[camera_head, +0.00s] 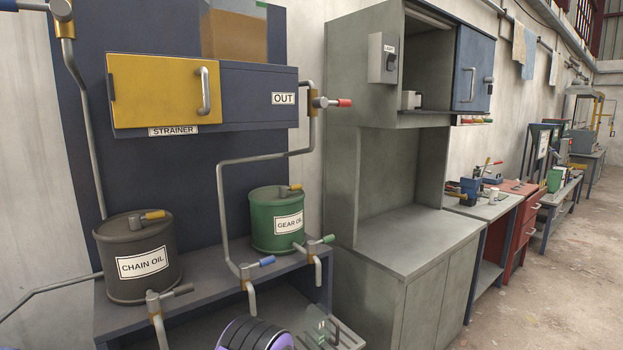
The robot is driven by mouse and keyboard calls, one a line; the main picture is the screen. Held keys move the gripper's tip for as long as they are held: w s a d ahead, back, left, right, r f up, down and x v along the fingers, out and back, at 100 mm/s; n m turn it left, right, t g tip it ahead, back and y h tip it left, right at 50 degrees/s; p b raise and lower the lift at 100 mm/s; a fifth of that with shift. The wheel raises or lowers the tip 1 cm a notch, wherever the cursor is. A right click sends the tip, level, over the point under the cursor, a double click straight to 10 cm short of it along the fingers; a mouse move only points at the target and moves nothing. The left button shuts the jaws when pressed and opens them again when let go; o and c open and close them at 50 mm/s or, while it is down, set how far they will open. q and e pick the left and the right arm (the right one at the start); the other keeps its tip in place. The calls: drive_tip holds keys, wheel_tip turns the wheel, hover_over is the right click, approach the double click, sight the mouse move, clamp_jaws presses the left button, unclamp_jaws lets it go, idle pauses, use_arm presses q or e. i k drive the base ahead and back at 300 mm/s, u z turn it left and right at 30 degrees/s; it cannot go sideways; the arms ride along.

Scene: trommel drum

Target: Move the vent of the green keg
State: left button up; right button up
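The green keg (275,237), labelled GEAR OIL, stands upright on a dark grey bench. A tap with a green handle (328,239) sits low on the keg's right side. Neither of my grippers can be made out in this view, and nothing is seen touching the vent.
A dark keg (136,275), labelled CHAIN OIL, stands left, also with a yellow-levered vent. A strainer cabinet (250,90) with a yellow door hangs above. A pipe (222,190) runs down left of the green keg. A grey cabinet (430,235) stands right.

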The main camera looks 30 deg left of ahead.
sight(283, 189)
drive_tip(key=u, duration=0.25)
drive_tip(key=i, duration=0.9)
drive_tip(key=u, duration=1.35)
drive_tip(key=i, duration=0.75)
drive_tip(key=u, duration=0.8)
